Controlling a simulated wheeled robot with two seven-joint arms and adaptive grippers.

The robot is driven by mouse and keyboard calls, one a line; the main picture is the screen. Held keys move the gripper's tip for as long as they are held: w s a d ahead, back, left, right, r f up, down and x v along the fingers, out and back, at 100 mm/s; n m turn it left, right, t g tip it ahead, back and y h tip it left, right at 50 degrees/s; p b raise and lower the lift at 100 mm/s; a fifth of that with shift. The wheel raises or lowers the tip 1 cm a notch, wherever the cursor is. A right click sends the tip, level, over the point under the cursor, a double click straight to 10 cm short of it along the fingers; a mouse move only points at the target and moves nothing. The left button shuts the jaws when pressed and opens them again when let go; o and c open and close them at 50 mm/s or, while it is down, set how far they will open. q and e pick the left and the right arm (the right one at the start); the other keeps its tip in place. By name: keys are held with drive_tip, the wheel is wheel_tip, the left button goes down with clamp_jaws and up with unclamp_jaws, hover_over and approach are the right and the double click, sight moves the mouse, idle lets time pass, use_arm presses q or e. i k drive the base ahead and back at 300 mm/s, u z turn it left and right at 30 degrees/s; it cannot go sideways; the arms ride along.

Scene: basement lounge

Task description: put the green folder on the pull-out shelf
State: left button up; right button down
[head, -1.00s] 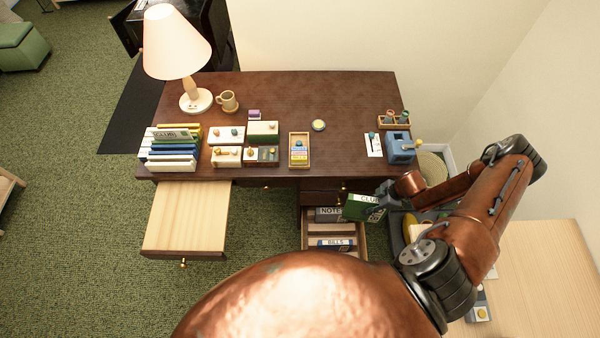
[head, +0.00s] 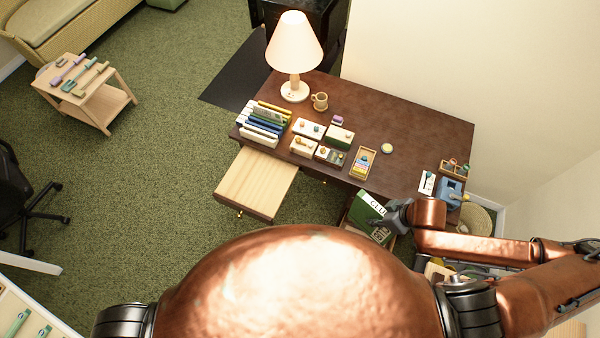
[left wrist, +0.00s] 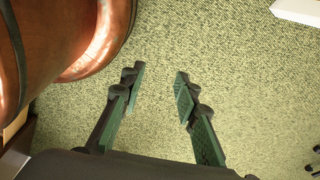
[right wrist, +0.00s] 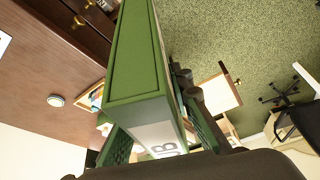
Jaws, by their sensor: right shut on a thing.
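The green folder (head: 368,213) with a white label is held in my right gripper (head: 396,216), at the front right of the desk in the head view. In the right wrist view the folder (right wrist: 140,60) stands between the two fingers, which press on its sides. The pull-out shelf (head: 257,182) is a pale wooden board extending from the desk's front left, with a small brass knob; its top is bare. It also shows in the right wrist view (right wrist: 221,91), beyond the folder. My left gripper (left wrist: 158,95) is open and empty above the green carpet.
The dark desk (head: 425,140) carries a lamp (head: 294,50), a mug (head: 320,101), a row of upright books (head: 262,120) and several small boxes. An open drawer is mostly hidden below the folder. A small wooden cart (head: 98,105) stands at left. Carpet in front of the shelf is clear.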

sight(261, 171)
drive_tip(key=u, duration=0.5)
drive_tip(key=k, duration=0.6)
drive_tip(key=u, duration=0.95)
drive_tip(key=i, duration=1.35)
drive_tip(key=z, duration=0.7)
